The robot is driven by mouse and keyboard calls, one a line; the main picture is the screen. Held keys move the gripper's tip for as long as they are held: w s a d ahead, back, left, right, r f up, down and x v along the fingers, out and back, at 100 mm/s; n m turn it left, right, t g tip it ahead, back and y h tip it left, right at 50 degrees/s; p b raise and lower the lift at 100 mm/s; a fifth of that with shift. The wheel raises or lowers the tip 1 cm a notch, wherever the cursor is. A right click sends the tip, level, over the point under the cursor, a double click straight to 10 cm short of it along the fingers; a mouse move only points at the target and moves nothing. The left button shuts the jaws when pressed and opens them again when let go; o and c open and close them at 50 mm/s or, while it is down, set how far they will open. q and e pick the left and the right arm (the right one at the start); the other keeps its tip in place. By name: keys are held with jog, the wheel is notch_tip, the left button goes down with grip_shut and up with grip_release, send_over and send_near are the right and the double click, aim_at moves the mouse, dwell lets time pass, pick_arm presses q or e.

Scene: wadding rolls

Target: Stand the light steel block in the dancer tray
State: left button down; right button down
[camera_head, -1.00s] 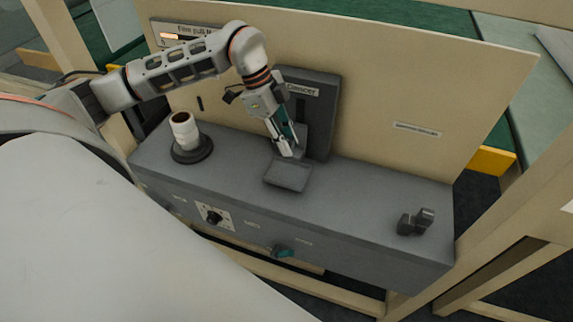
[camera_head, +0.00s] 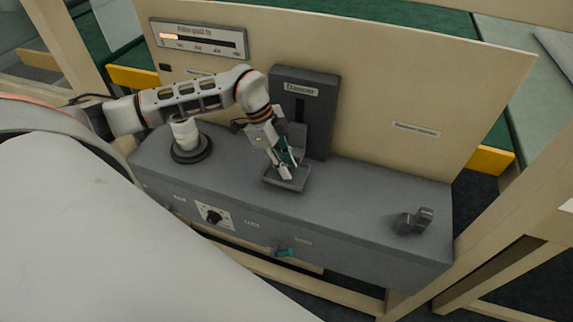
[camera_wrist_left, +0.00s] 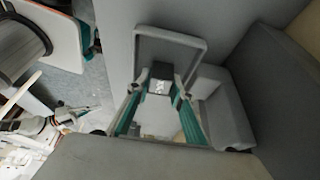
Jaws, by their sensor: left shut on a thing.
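My left gripper (camera_head: 287,174) reaches down from the left to the dancer tray (camera_head: 270,182), a shallow grey tray in front of the dark dancer panel (camera_head: 322,120). In the head view the fingers hide the block.
A white roll on a dark round base (camera_head: 190,150) stands left of the tray, behind my left arm. A tall board (camera_head: 420,90) stands behind. The bench between tray and blocks is clear.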

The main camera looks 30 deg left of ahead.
pick_arm(q)
jog(key=c, duration=2)
grip_release()
jog(key=shift+f, duration=0.1)
jog(key=shift+c, duration=0.2)
jog(key=shift+a+r, duration=0.15)
jog(key=shift+r, duration=0.2)
jog(key=v, duration=1.1)
jog(key=shift+r+b, duration=0.25)
jog(key=shift+b, duration=0.2)
jog(key=shift+s, duration=0.1)
